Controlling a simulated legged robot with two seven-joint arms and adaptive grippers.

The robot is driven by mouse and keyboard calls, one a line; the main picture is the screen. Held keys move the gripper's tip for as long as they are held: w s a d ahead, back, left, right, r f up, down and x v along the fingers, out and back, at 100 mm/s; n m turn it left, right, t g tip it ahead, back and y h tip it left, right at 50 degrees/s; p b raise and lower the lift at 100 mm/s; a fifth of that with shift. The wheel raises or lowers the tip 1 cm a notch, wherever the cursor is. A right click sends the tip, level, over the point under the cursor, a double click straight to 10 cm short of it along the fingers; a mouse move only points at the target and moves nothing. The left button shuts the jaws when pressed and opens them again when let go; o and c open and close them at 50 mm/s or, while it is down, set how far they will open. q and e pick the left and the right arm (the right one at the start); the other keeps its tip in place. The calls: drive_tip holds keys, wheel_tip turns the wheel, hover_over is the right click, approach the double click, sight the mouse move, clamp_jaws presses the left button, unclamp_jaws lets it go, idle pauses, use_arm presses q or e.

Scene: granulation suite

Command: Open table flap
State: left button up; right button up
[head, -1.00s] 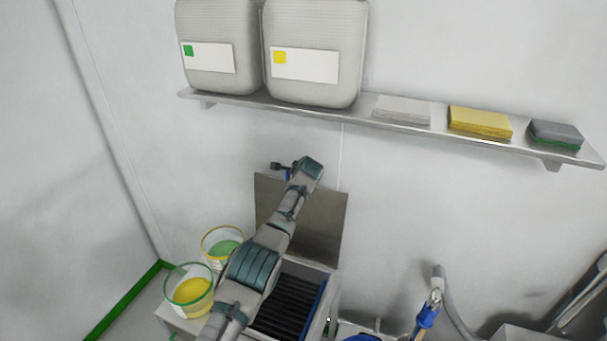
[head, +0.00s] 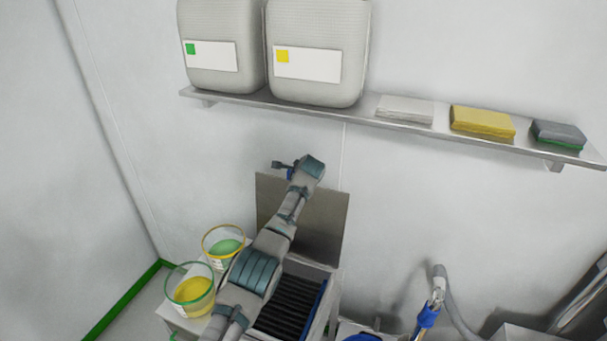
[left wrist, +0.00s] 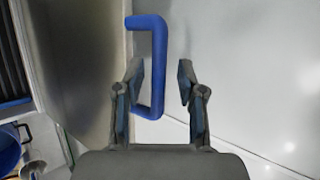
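The table flap (head: 318,215) is a grey metal panel standing upright near the wall, behind a box with black slats. My left arm crosses in front of it. In the left wrist view the panel (left wrist: 85,60) is at the left, with a blue U-shaped handle (left wrist: 158,50) on it. My left gripper (left wrist: 161,66) is open, with one finger on each side of the handle's bar. I cannot tell whether either finger touches it. In the head view the left gripper (head: 282,165) is small at the panel's upper edge. My right gripper is not in view.
The slatted box (head: 290,302) sits below the flap. Two buckets, one with green (head: 224,243) and one with yellow (head: 190,291) contents, stand left of it. A blue-handled hose (head: 428,316) is at the lower right. A wall shelf (head: 335,114) holds canisters and sponges.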

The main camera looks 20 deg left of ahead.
use_arm(q)
drive_tip(key=shift+v, duration=3.3)
drive_tip(key=shift+s+a+f, duration=0.1)
drive_tip(key=shift+f, duration=0.05)
